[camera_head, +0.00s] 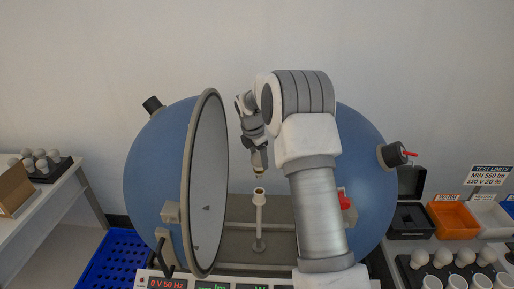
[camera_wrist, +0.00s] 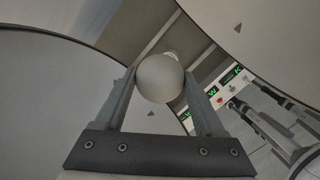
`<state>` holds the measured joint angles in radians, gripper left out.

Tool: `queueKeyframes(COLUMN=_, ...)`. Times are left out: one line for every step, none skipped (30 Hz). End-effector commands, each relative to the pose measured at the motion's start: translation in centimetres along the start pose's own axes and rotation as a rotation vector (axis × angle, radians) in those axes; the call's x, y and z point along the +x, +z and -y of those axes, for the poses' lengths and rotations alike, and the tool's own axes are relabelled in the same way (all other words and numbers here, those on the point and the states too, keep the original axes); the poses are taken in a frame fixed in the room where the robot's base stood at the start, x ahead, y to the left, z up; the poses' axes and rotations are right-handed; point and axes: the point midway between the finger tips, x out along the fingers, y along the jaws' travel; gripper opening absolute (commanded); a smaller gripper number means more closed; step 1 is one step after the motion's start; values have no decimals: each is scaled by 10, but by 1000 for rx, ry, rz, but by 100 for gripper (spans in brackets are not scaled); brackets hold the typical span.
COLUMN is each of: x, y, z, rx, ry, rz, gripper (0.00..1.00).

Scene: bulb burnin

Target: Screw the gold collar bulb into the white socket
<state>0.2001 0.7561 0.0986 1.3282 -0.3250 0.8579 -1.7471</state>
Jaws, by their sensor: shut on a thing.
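My gripper (camera_head: 258,158) points down inside the open blue sphere and is shut on a bulb. In the wrist view the bulb's round white glass (camera_wrist: 160,80) sits between the two fingers. In the head view a small gold-toned collar end (camera_head: 258,174) shows below the fingertips. The white socket (camera_head: 259,191) tops a pale upright post just below the bulb, with a small gap between them. In the wrist view a pale bit shows behind the glass; I cannot tell whether it is collar or socket.
The sphere's hinged half (camera_head: 207,180) stands open close to the left of my gripper. The other blue half (camera_head: 368,170) is behind my arm. Bulbs, white cups, an orange bin (camera_head: 453,220) and a grey bin are at right. A blue crate (camera_head: 112,262) is at lower left.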

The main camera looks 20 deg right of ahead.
Motion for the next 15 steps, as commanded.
queueKeyframes(x=-2, y=2, z=-1, rx=-8, ry=3, rz=-1, gripper=18)
queueKeyframes(x=-2, y=2, z=-1, rx=-13, ry=4, rz=-2, gripper=18)
queueKeyframes(x=-1, y=2, z=-1, rx=-17, ry=4, rz=-2, gripper=18)
queueKeyframes(x=0, y=2, z=-1, rx=-18, ry=4, rz=-3, gripper=18)
queueKeyframes(x=2, y=1, z=-1, rx=-18, ry=4, rz=-3, gripper=18)
queueKeyframes(x=4, y=0, z=0, rx=-18, ry=4, rz=-3, gripper=18)
queueKeyframes(x=7, y=0, z=0, rx=-18, ry=4, rz=-3, gripper=18)
queueKeyframes(x=9, y=-1, z=0, rx=-18, ry=4, rz=-3, gripper=18)
queueKeyframes(x=13, y=-2, z=1, rx=-17, ry=4, rz=-2, gripper=18)
queueKeyframes(x=16, y=-3, z=1, rx=-17, ry=4, rz=-2, gripper=18)
queueKeyframes(x=20, y=-4, z=2, rx=-17, ry=4, rz=-2, gripper=18)
queueKeyframes(x=24, y=-5, z=2, rx=-17, ry=4, rz=-2, gripper=18)
queueKeyframes(x=28, y=-6, z=3, rx=-17, ry=4, rz=-2, gripper=18)
queueKeyframes(x=31, y=-7, z=4, rx=-17, ry=4, rz=-2, gripper=18)
queueKeyframes(x=36, y=-8, z=4, rx=-17, ry=4, rz=-2, gripper=18)
